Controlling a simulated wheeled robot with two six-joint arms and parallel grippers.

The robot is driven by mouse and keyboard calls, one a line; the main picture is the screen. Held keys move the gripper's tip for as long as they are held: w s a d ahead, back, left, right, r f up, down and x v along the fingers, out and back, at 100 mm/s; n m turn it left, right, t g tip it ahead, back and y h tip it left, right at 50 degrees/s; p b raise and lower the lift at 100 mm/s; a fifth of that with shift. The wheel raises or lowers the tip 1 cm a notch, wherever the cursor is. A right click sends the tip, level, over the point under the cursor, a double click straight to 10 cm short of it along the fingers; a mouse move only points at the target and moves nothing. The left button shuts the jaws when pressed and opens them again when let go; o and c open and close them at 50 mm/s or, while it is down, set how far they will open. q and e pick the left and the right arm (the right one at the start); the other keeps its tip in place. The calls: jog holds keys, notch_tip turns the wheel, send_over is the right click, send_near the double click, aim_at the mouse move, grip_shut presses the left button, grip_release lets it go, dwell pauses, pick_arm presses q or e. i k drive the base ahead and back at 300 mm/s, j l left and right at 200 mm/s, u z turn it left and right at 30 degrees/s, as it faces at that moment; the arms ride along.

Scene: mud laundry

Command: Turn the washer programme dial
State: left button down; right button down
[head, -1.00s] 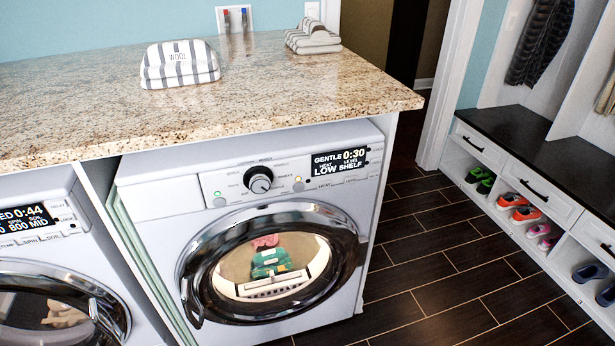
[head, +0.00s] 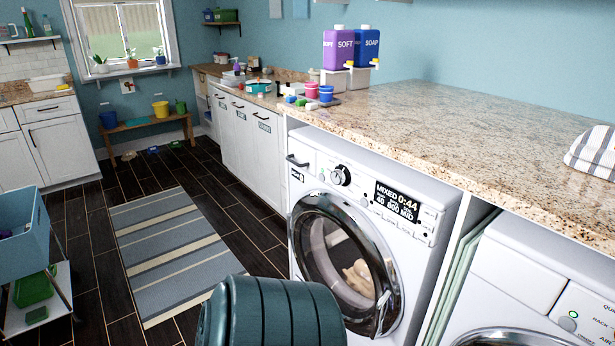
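The washer (head: 300,228) is a white front-loader under the granite counter, right of the middle in the head view. Its programme dial (head: 341,175) is a round dark knob with a light face on the upper panel. The dial is unobstructed. Beside it the display (head: 397,201) reads MIXED 0:44, with 40, 800 and MID below. The round chrome-rimmed door (head: 345,255) looks shut, and pale laundry shows behind the glass. Neither of my grippers is in view.
A dark teal ribbed container (head: 270,315) stands in front of the washer, at the bottom edge. A second white machine (head: 520,275) is at right. A striped rug (head: 165,245) lies on the open floor left. A blue basket cart (head: 22,240) stands far left.

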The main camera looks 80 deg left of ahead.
aim_at(341, 175)
jog(key=u, duration=2)
